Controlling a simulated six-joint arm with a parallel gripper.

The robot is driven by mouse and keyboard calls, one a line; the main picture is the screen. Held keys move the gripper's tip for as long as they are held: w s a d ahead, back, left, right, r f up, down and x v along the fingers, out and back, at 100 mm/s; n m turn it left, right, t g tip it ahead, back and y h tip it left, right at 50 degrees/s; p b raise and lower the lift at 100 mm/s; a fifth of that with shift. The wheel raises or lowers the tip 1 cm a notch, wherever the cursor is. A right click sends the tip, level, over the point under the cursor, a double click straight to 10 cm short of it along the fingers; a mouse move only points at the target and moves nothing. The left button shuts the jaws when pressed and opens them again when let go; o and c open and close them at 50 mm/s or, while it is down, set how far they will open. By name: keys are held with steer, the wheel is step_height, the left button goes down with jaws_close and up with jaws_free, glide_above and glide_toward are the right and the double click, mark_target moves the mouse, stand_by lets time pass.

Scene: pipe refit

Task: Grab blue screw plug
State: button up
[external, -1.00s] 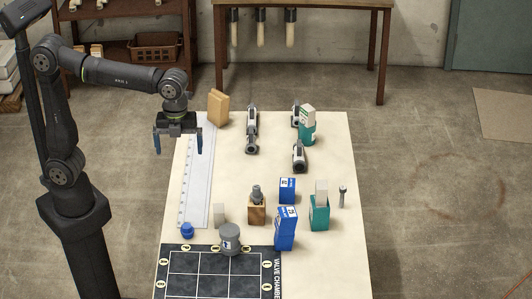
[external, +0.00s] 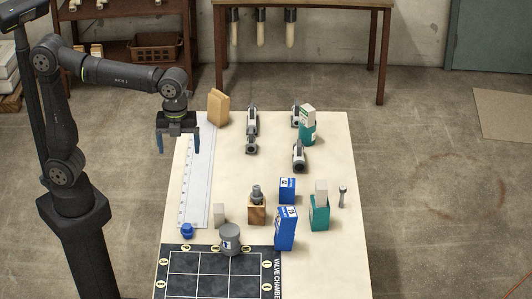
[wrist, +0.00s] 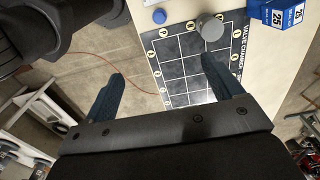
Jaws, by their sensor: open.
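The blue screw plug (external: 187,230) stands near the left edge of the table, just above the top left corner of the black grid mat. In the wrist view the plug (wrist: 159,16) shows as a small blue disc at the top, beyond my fingertips. My gripper (external: 178,148) is open and empty, with its two blue fingers pointing down near the far left edge of the table, well away from the plug. In the wrist view the open fingers of my gripper (wrist: 162,68) are spread wide with nothing between them.
A grey cylinder (external: 230,240) stands on the black mat (external: 197,288), right of the plug. A white ruler (external: 198,180) lies along the left edge. Blue boxes (external: 286,228), a wooden block with a grey fitting (external: 257,205) and teal boxes (external: 319,213) stand farther right.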

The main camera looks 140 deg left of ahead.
steer(key=c, duration=0.5)
steer(key=n, duration=2.2)
glide_above(185, 227)
step_height(185, 227, down, 15)
step_height(185, 227, down, 13)
steer(key=shift+w+r, duration=0.15)
steer(key=shift+f, duration=2.6)
